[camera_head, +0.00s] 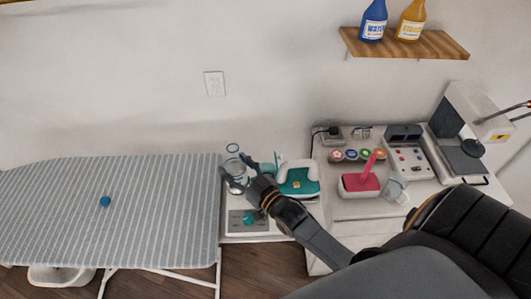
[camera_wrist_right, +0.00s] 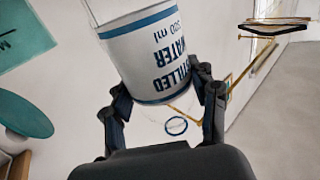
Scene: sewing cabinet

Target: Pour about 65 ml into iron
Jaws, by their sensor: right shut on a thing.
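A clear or whitish beaker (camera_head: 236,182) is held at the end of my right gripper (camera_head: 250,172), above the white stand area beside the ironing board. In the right wrist view the beaker (camera_wrist_right: 148,50) is tilted, with blue upside-down lettering reading "distilled water 500 ml"; my right gripper's fingers (camera_wrist_right: 162,90) are shut on it. Its liquid level cannot be made out. The teal and white iron (camera_head: 298,182) stands just right of the gripper in the head view. Teal parts (camera_wrist_right: 22,114) also show at the left of the wrist view. My left gripper is not in view.
Bottles stand on the shelf (camera_head: 430,45).

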